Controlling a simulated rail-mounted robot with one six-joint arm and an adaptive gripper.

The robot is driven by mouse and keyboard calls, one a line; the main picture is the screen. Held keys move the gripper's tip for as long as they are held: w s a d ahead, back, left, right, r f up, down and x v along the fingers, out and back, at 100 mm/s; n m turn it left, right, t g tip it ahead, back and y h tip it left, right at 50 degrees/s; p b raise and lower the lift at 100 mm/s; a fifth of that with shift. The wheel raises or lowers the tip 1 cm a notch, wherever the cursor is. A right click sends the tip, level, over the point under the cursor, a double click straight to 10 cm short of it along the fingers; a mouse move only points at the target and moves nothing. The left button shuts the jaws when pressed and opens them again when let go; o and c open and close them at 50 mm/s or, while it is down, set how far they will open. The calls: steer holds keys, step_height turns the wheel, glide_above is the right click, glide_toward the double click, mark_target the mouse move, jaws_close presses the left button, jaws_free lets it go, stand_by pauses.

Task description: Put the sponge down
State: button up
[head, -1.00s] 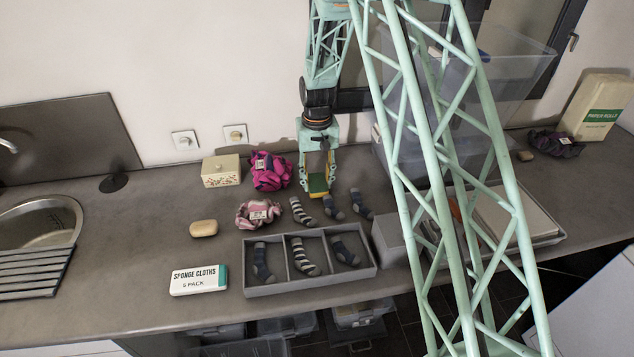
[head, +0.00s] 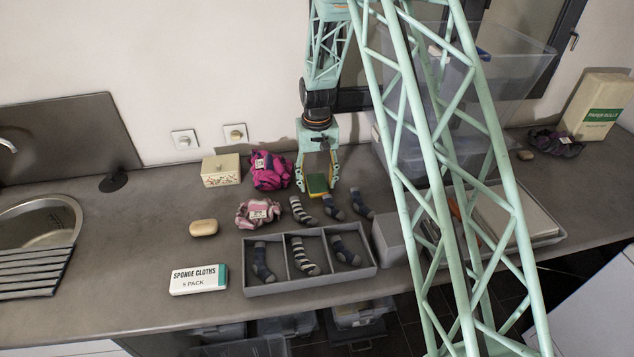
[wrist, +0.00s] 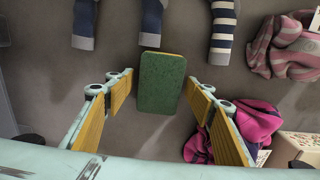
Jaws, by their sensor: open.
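The sponge (head: 317,185) is green on top with a yellow side. It rests on the grey counter behind the loose socks, and it also shows in the wrist view (wrist: 161,83). My gripper (head: 317,186) is open, with a finger on either side of the sponge. In the wrist view my gripper (wrist: 160,98) shows wide gaps between its wood-coloured pads and the sponge, so it is touching neither side.
Several loose socks (head: 333,207) lie just in front of the sponge. A pink scrunched cloth (head: 270,170) and a floral box (head: 221,170) stand to the left. A grey divided tray (head: 310,282) holding socks is nearer the front. A large clear bin (head: 510,75) stands to the right.

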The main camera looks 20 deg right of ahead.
mark_target(317, 182)
steer(key=shift+r, duration=0.1)
step_height(317, 182, up, 12)
stand_by(1.0)
steer(key=shift+r, duration=0.1)
stand_by(0.5)
